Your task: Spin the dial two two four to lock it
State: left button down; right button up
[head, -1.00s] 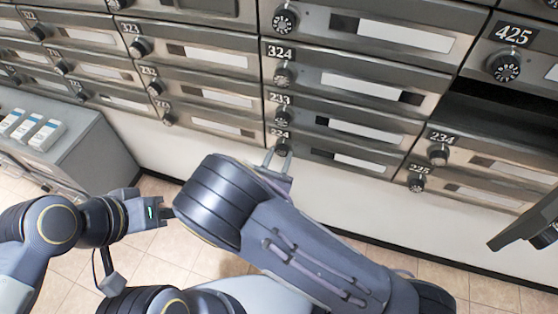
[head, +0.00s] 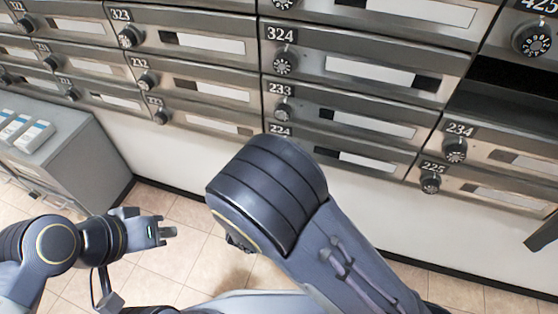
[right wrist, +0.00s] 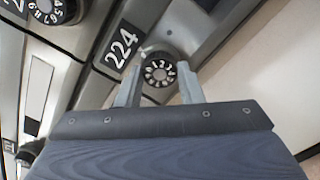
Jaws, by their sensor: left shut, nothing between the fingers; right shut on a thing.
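The 224 mailbox shows its number plate (head: 279,131) in the head view, where my right arm hides its dial. In the right wrist view, the black 224 dial (right wrist: 159,72) with white numerals is beside its plate (right wrist: 122,46). My right gripper (right wrist: 161,77) is shut on this dial, one grey finger on each side of it. The right gripper's fingers are hidden in the head view. My left gripper (head: 168,232) is shut and empty, above the floor at lower left, away from the mailboxes.
Dial 233 (head: 282,110) is just above the 224 box. An open dark compartment (head: 500,90) is at right, with a tilted panel (head: 543,232) below it. A grey cabinet (head: 75,150) with white-and-blue boxes stands at left. Tiled floor below is clear.

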jog(key=shift+m, duration=0.3)
jog(key=o, duration=1)
jog(key=p+v, duration=0.1)
jog(key=v, duration=0.6)
jog(key=shift+s, duration=0.35)
jog(key=shift+a, duration=0.1)
